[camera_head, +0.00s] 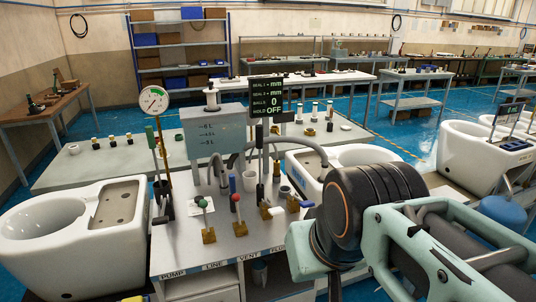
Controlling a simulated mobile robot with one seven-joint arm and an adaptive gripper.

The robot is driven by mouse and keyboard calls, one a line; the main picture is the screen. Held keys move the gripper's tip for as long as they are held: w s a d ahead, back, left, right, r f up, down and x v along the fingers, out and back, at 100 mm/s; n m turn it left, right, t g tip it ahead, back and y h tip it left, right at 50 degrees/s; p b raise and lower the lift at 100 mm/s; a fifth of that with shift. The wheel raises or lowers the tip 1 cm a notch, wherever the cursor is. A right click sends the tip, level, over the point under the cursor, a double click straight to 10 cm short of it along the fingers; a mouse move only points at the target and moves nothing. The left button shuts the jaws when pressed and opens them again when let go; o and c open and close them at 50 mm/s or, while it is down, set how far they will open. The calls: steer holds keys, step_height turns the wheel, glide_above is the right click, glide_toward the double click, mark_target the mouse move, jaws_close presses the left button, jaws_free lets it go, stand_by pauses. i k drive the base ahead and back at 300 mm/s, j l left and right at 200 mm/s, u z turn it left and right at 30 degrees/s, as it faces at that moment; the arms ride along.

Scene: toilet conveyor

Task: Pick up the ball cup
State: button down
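A small white cup (249,181) stands on the grey workbench (225,248), behind the levers and beside a dark upright post. It may be the ball cup, but I cannot tell what it holds. A small grey-blue cup or ring (284,191) sits to its right, near the hose end. My arm, mint green and black, fills the lower right and covers the bench's right part. My gripper is not in view.
White toilets stand left (40,259) and right (464,150).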

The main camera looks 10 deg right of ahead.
mark_target(250, 176)
steer(key=i+l, duration=0.35)
steer(key=l, duration=0.15)
steer(key=i+l, duration=0.35)
steer(key=l, duration=0.15)
steer(key=i+l, duration=0.35)
steer(key=l, duration=0.15)
